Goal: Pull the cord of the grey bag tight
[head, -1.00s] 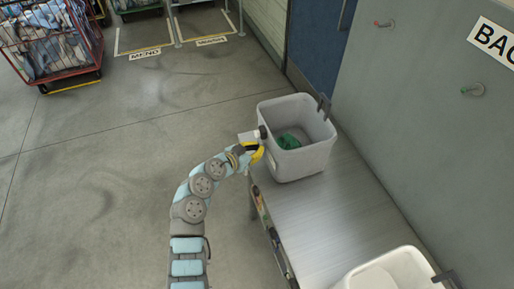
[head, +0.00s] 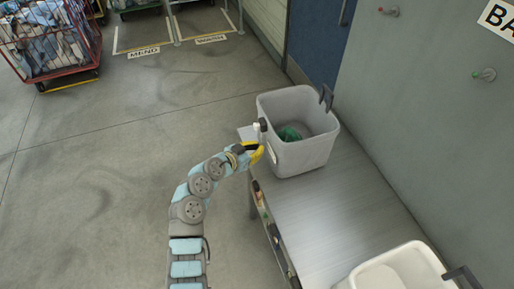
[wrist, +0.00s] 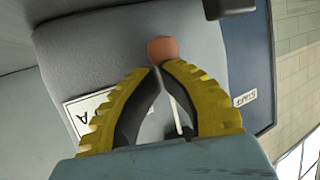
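The grey bag (head: 305,155) looks like a stiff, open-topped grey tub and stands upright at the far end of the metal table. A green item (head: 290,133) lies inside it. In the wrist view the grey bag (wrist: 95,50) fills the background and carries a white label (wrist: 85,108). My gripper (head: 262,152) is at the bag's near left side. Its yellow fingers (wrist: 157,68) meet at the tips, just below an orange-brown bead (wrist: 162,50). A thin white cord (wrist: 174,115) shows between the fingers. They appear shut on the cord by the bead; the exact contact is hidden.
The metal table (head: 320,215) is bare between the grey bag and a white tub (head: 395,272) at the near end. A red laundry cage (head: 45,45) stands far left; the floor between is clear.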

